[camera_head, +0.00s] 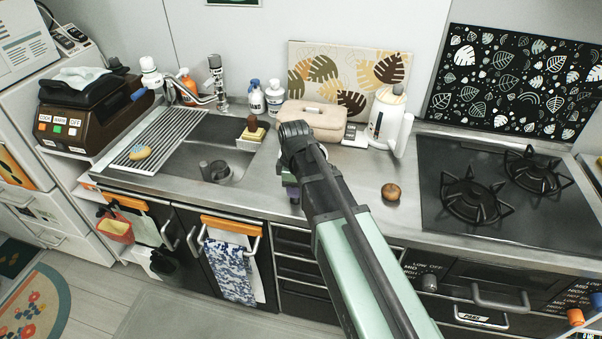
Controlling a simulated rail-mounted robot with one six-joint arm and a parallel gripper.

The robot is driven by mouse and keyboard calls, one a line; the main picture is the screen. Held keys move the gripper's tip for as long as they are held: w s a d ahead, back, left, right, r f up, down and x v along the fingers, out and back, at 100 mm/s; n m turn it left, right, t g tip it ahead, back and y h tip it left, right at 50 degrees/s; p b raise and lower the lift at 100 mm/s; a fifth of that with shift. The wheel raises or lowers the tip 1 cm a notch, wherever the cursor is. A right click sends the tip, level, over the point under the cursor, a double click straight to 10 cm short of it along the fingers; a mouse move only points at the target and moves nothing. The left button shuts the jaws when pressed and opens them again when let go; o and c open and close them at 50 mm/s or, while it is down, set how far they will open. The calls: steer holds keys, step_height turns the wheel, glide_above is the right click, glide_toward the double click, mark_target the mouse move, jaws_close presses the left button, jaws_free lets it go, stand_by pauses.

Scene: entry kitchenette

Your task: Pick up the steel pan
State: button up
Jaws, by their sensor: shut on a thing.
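I cannot make out a steel pan for certain. A drawer labelled PANS (482,317) is closed under the stove. A round dark grey thing (215,171) is in the sink; I cannot tell if it is a pan or a drain fitting. My arm reaches over the counter. My gripper (291,189) hangs below its end, left of the stove, mostly hidden behind the arm. Its fingertips do not show clearly. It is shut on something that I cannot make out.
The sink (201,158) with a drying rack (155,140) is at left. A beige case (311,120), white kettle (388,114) and patterned board (347,72) stand behind my arm.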

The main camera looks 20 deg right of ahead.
jaws_close()
step_height(320, 180, up, 20)
steer(key=p, duration=2)
